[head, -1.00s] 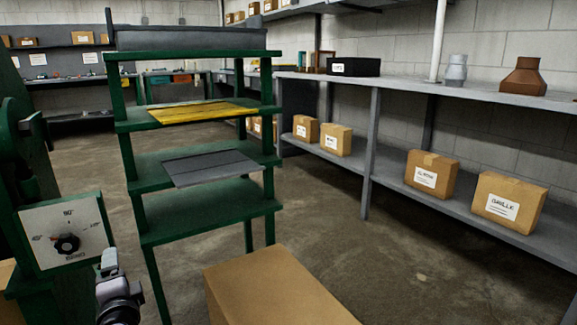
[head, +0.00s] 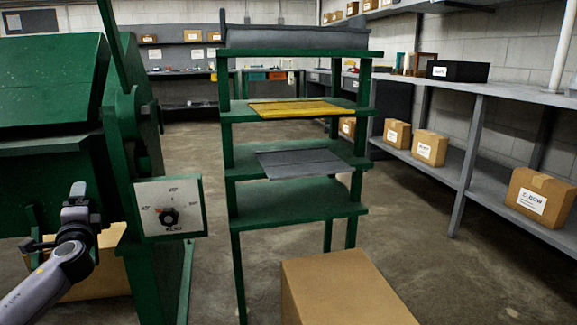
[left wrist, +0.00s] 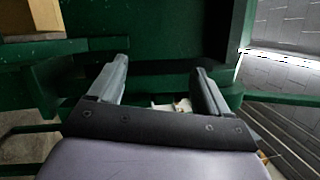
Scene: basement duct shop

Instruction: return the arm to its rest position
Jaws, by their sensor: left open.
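My left arm comes in at the lower left of the head view, with its gripper (head: 77,198) raised in front of the green machine (head: 50,90). The gripper is just left of the machine's white dial plate (head: 150,190), which has a black knob. In the left wrist view the two fingers of my left gripper (left wrist: 162,75) are apart, with nothing held between them. Green metal of the machine fills much of that view, and a small pale item partly shows low between the fingers. My right gripper is not in view.
A green shelf rack (head: 285,193) holding yellow and grey sheets stands right of the machine. A cardboard box (head: 345,290) is close in front of it. A long grey shelf (head: 480,185) with boxes lines the right wall. Floor between rack and wall is clear.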

